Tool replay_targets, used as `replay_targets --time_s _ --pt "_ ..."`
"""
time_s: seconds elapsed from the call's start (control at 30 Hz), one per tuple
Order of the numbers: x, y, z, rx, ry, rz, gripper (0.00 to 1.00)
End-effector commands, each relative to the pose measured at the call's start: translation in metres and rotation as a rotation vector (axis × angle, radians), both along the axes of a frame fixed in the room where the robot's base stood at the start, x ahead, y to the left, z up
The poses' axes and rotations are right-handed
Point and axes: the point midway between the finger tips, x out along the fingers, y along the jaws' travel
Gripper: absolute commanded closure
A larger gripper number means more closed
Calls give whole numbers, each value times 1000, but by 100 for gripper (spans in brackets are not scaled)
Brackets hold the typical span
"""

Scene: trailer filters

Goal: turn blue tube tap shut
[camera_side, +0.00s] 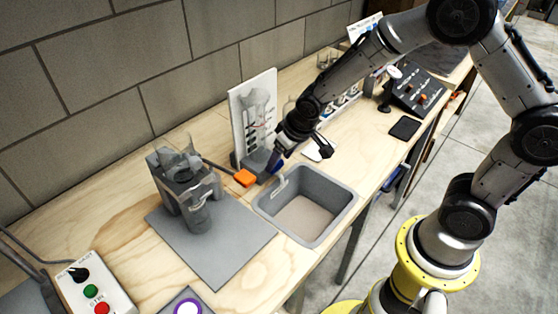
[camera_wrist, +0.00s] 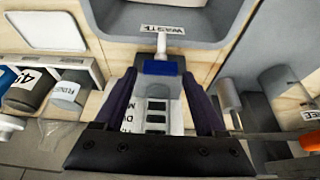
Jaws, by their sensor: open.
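The blue tap (camera_wrist: 159,67) lies between the two fingers of my gripper (camera_wrist: 159,76) in the wrist view, with gaps showing on both sides. A pale stem runs from it toward the sink edge. In the side view a bit of the blue tap (camera_side: 278,167) shows beside my gripper (camera_side: 277,158), behind the sink. My gripper is open and points down at the tap. The tube joined to the tap is mostly hidden by the gripper.
The grey sink (camera_side: 347,200) has a label reading WASTE (camera_wrist: 160,29). A white panel (camera_side: 240,120) stands close behind my gripper. Labelled cups (camera_wrist: 66,94) stand at the left of the wrist view. A grey apparatus (camera_side: 172,185) stands farther left.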

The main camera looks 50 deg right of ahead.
Motion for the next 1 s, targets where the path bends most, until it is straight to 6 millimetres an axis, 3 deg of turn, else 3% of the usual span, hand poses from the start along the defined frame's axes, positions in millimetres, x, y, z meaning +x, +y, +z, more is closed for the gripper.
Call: replay_targets --time_s 0.3,0.5,0.7,1.0 --pt "-26 1 65 0 -6 1 28" --pt "-39 1 96 0 -3 1 28" --pt "-46 1 110 1 0 1 28" --pt "-47 1 112 0 1 1 28"
